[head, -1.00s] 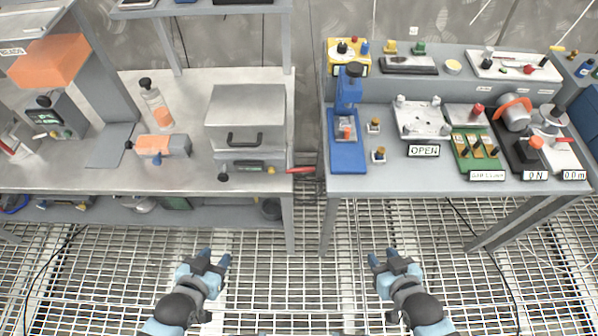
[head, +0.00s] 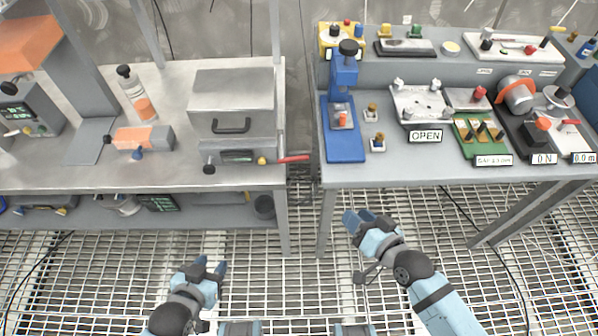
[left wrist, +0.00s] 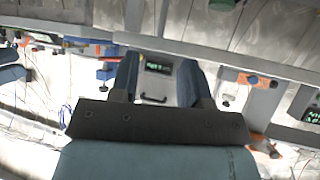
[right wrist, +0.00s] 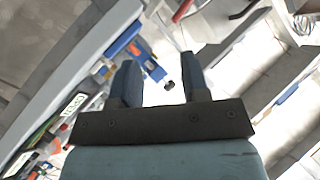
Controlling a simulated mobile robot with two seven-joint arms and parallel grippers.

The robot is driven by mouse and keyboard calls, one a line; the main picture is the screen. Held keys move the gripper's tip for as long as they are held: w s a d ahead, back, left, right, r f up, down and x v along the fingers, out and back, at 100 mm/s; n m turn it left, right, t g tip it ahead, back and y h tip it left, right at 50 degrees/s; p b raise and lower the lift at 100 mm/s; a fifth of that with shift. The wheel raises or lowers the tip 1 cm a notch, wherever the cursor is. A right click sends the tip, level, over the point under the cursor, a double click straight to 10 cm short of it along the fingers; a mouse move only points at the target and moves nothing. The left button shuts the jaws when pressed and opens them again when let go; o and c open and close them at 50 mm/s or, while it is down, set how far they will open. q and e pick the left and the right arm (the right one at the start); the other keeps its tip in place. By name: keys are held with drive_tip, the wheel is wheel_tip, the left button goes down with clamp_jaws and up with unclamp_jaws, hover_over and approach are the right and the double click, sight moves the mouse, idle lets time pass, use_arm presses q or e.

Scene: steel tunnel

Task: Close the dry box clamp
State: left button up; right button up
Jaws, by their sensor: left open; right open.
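The grey dry box (head: 234,92) with a black handle (head: 232,126) stands at the right end of the left bench, its lid apparently down. A red lever (head: 293,159), seemingly the clamp, sticks out to the right from the box's front base, past the bench edge. In the right wrist view a red lever (right wrist: 182,10) shows at the top. My right gripper (head: 356,219) is open and empty, below and in front of the bench gap. My left gripper (head: 212,267) is open and empty, low over the grating.
The right bench (head: 400,172) holds a blue press (head: 344,140), an OPEN-labelled fixture (head: 420,102) and a green board (head: 474,130). An orange-and-grey device (head: 140,139) and a bottle (head: 138,98) stand left of the box. A narrow gap separates the benches. The floor in front is clear.

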sight(300, 158)
drive_tip(key=w+a+m+y+b, duration=0.1)
drive_tip(key=w+a+m+b, duration=0.1)
drive_tip(key=w, duration=0.4)
drive_tip(key=w+a+f+m+y+b, duration=0.1)
drive_tip(key=w+a+m+y+b, duration=0.1)
drive_tip(key=w+a+b, duration=0.2)
drive_tip(key=w+a+m+y+b, duration=0.1)
drive_tip(key=w+a+y+b, duration=0.1)
drive_tip(key=w+a, duration=0.3)
drive_tip(key=shift+w+a+f+m+b, duration=0.1)
drive_tip(key=shift+w+a+m+b, duration=0.1)
drive_tip(key=shift+w, duration=0.35)
drive_tip(key=shift+w+a+f+m+b, duration=0.1)
drive_tip(key=shift+w+b, duration=0.1)
drive_tip(key=shift+w, duration=0.3)
drive_tip(key=shift+w+a+f+m+b, duration=0.1)
drive_tip(key=shift+w+b, duration=0.1)
drive_tip(key=shift+w, duration=0.35)
drive_tip(key=shift+w+a, duration=0.3)
drive_tip(key=shift+a, duration=0.05)
drive_tip(key=shift+r, duration=0.1)
clamp_jaws()
